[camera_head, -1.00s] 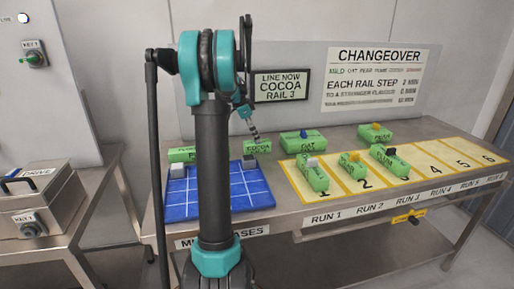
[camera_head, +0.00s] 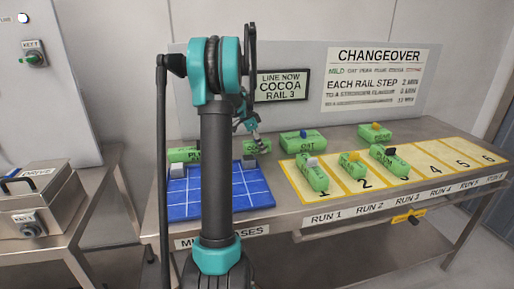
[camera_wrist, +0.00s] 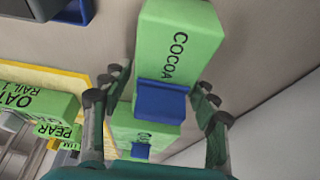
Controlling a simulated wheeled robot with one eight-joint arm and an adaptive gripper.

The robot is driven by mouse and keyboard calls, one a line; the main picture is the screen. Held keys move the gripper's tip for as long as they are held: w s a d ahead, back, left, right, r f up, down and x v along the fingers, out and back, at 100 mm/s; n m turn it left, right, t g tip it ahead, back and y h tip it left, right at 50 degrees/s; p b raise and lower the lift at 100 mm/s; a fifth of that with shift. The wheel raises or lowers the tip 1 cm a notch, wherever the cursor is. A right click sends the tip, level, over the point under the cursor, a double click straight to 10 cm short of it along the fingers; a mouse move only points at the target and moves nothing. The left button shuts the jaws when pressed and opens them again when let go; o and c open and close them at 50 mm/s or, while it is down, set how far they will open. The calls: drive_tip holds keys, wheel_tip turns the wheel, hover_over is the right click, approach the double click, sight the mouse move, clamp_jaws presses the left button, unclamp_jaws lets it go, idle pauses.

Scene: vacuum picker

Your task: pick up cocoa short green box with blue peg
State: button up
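A green box (camera_wrist: 180,45) lettered COCOA with a blue peg (camera_wrist: 160,100) lies between my gripper's fingers in the wrist view. A smaller green face (camera_wrist: 145,133) with COCOA-like lettering and a small blue peg shows below it; I cannot tell whether it is a second box. My gripper (camera_wrist: 161,82) is open, one finger on each side of the blue peg; I see no clear contact. In the head view my gripper (camera_head: 256,142) is at the cocoa box (camera_head: 257,147) at the table's back, hiding much of it.
A blue gridded mat (camera_head: 250,195) with grey blocks lies in front. The yellow run board (camera_head: 433,173) holds several green boxes; its slots 4 to 6 are clear. A wall panel stands behind.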

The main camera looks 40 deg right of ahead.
drive_tip(key=c, duration=0.9)
drive_tip(key=shift+r, duration=0.15)
